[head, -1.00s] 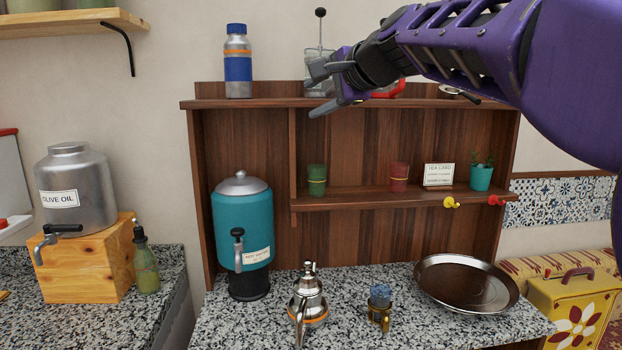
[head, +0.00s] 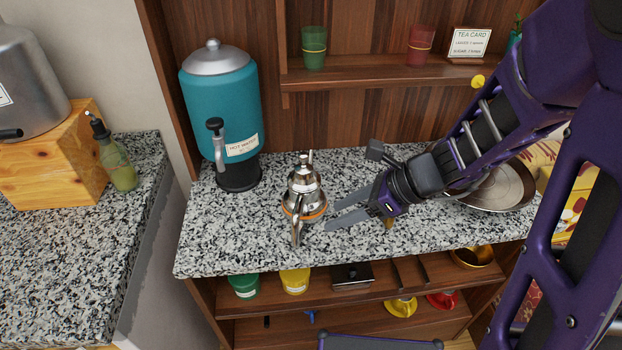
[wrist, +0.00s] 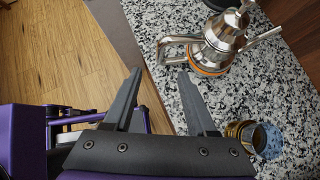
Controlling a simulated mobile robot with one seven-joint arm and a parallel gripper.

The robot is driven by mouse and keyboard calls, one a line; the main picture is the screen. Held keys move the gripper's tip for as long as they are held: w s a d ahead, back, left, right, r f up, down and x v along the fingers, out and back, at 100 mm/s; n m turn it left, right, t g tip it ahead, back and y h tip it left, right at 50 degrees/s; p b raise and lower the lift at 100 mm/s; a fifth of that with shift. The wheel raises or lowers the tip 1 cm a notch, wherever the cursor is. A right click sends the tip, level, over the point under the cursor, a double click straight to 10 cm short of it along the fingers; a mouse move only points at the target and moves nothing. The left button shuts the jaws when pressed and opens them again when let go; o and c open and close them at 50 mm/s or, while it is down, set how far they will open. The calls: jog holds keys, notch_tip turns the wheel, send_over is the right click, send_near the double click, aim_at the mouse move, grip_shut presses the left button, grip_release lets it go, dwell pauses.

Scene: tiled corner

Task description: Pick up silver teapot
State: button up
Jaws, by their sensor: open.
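The silver teapot (head: 304,190) stands upright on the speckled granite counter, with an orange band near its base. In the wrist view the teapot (wrist: 221,42) is beyond my fingertips, its handle toward the left and its spout toward the right. My gripper (head: 330,213) is open and empty, low over the counter just right of the teapot, with its fingers pointing at it. In the wrist view the gripper (wrist: 160,77) has its fingers spread apart. The teapot is not between the fingers, and I cannot tell whether a fingertip touches it.
A teal hot water dispenser (head: 221,110) stands behind left of the teapot. A round metal tray (head: 510,188) lies at the right, partly behind my arm. Counter left of the teapot is clear.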

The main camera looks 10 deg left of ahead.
jog(key=b+x, duration=0.3)
jog(key=x, duration=1.4)
jog(key=shift+d, duration=0.1)
grip_shut()
jog(key=shift+r, duration=0.1)
dwell(0.7)
